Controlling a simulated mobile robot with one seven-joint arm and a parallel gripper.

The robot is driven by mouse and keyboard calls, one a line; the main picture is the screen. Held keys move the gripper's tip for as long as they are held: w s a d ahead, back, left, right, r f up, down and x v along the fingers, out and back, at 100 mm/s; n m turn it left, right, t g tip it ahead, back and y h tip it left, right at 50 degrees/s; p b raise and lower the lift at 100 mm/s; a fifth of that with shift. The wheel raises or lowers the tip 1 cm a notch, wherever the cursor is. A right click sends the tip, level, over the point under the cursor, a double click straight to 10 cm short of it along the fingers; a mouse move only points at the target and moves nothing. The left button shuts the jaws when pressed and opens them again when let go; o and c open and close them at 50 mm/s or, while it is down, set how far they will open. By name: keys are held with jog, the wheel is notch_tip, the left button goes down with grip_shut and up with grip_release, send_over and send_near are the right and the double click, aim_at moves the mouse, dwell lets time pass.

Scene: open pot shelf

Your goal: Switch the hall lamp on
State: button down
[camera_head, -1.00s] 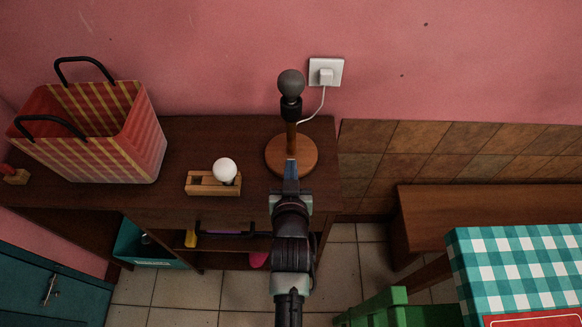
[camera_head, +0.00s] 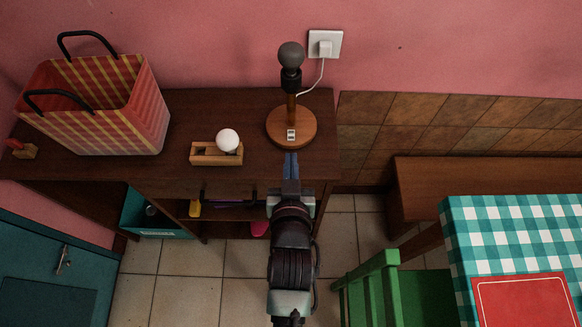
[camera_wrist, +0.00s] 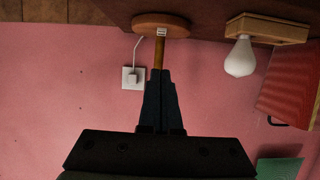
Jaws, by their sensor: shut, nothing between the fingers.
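The lamp stands upright on the dark wooden cabinet, with a round wooden base (camera_head: 274,128), a short post and a dark grey, unlit bulb (camera_head: 291,55). A small pale switch (camera_head: 291,135) sits on the front of the base; it also shows in the wrist view (camera_wrist: 161,31). A white cord runs to a plug (camera_head: 325,47) in the wall socket. My gripper (camera_head: 291,156) is shut and empty, just in front of the base and apart from the switch. In the wrist view its fingers (camera_wrist: 161,73) cover the lamp's bulb.
A white bulb (camera_head: 227,140) rests in a small wooden holder (camera_head: 204,154) left of the lamp. A striped bag (camera_head: 105,125) stands farther left on the cabinet (camera_head: 180,118). A bench (camera_head: 470,185), a green chair (camera_head: 375,285) and a checkered table (camera_head: 515,235) are at the right.

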jog(key=shift+s+r, duration=0.1)
jog(key=shift+s, duration=0.6)
jog(key=w+r+t, duration=0.2)
jog(key=w+r, duration=0.1)
jog(key=r, duration=0.8)
jog(key=w+r+t, duration=0.2)
jog(key=r+t, duration=0.1)
jog(key=r, duration=0.8)
jog(key=w+r+t, duration=0.2)
jog(key=w+r, duration=0.1)
jog(key=r, duration=0.7)
jog(key=s+r+t, duration=0.2)
jog(key=s+r, duration=0.2)
jog(key=r, duration=0.5)
jog(key=s+r+t, duration=0.2)
jog(key=s+r, duration=0.2)
jog(key=r, duration=0.5)
jog(key=s+r+t, duration=0.2)
jog(key=s+r, duration=0.2)
jog(key=r, duration=0.5)
jog(key=shift+s+r+t, duration=0.15)
jog(key=shift+r+t, duration=0.15)
jog(key=shift+a, duration=0.1)
